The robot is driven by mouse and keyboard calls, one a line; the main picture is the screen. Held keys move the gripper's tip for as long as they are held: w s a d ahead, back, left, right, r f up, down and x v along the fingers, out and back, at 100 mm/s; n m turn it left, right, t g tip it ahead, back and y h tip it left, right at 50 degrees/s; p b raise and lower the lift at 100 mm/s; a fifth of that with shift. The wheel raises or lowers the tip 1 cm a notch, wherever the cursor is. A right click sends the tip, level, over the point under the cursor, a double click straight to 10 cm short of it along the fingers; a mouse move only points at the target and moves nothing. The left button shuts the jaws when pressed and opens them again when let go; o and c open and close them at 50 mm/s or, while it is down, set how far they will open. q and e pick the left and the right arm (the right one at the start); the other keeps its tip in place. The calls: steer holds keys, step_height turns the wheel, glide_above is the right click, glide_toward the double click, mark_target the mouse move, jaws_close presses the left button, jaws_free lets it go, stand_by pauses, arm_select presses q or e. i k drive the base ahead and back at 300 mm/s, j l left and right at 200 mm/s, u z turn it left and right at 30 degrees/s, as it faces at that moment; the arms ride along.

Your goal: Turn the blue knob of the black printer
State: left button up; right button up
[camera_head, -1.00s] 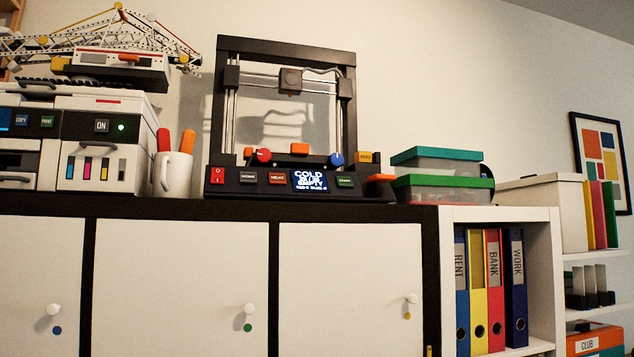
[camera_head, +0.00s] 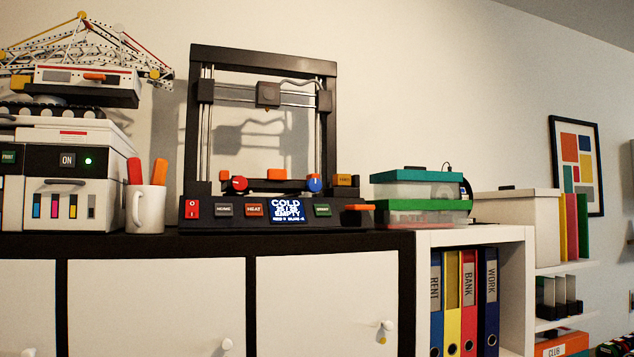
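The black printer (camera_head: 262,52) stands on the dark top of the cabinet, an open frame on a base with buttons and a lit screen (camera_head: 287,209) that reads "COLD" and "EMPTY". The blue knob (camera_head: 314,183) sits at the right of the printer's base, above the screen's right end, with a light mark on it. A red knob (camera_head: 239,184) sits at the left of the base. Neither of my grippers shows in the head view.
A white mug with orange and red handles (camera_head: 147,208) stands left of the printer, beside a white office printer (camera_head: 75,205). Stacked clear boxes with green lids (camera_head: 418,176) stand close on its right. White cabinet doors (camera_head: 320,305) lie below.

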mark_target(313, 185)
steer(key=u, duration=0.45)
steer(key=l+u, duration=0.15)
steer(key=u, duration=0.25)
steer(key=l+u, duration=0.1)
steer(key=u, duration=0.35)
steer(key=l+u, duration=0.1)
steer(key=u, duration=0.35)
steer(key=k+l+u, duration=0.1)
steer(key=l+u, duration=0.2)
steer(key=k+l+u, duration=0.1)
steer(key=l+u, duration=0.15)
steer(key=l, duration=0.15)
steer(key=k+l+u, duration=0.15)
steer(key=l+u, duration=0.15)
steer(key=k+l+u, duration=0.25)
steer(key=k+l, duration=0.25)
steer(key=l, duration=0.15)
steer(key=k+l+u, duration=0.1)
steer(key=k+l, duration=0.2)
